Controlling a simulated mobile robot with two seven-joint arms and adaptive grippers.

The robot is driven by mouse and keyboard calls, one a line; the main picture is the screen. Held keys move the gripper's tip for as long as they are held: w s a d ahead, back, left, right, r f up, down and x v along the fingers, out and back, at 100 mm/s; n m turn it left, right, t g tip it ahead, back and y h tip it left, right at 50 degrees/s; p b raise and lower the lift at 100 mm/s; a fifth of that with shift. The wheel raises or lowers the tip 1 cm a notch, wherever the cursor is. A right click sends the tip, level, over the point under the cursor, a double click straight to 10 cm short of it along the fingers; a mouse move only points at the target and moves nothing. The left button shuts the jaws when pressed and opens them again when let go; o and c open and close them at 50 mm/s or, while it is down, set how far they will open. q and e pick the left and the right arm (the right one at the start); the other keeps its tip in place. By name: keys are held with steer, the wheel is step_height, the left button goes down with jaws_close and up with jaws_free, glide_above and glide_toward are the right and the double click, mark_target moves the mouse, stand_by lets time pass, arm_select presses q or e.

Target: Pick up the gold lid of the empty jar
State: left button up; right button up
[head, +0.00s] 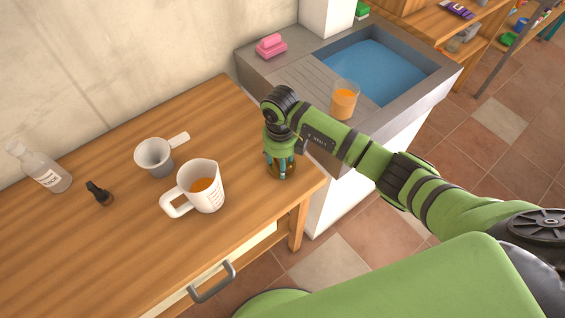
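My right gripper (281,160) points down at the right end of the wooden table, with its arm coming in from the right. Its fingers are around or just in front of a small brownish-gold jar-like item (284,174) near the table's corner. The fingers and wrist hide most of this item, so I cannot tell the lid from the jar or whether the fingers touch it. My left gripper is not in view.
On the wooden table (110,237) stand a measuring jug (211,189) with orange liquid, a white funnel-like cup (154,157), a small dark bottle (99,194) and a clear labelled bottle (42,170). A glass of orange liquid (344,100) stands by the sink (372,69), near my forearm. A pink sponge (270,46) lies behind.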

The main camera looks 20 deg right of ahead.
steer(key=c, duration=0.5)
steer(key=shift+c, duration=0.2)
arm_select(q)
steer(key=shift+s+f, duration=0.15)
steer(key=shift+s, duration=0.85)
arm_select(e)
steer(key=shift+r, duration=0.1)
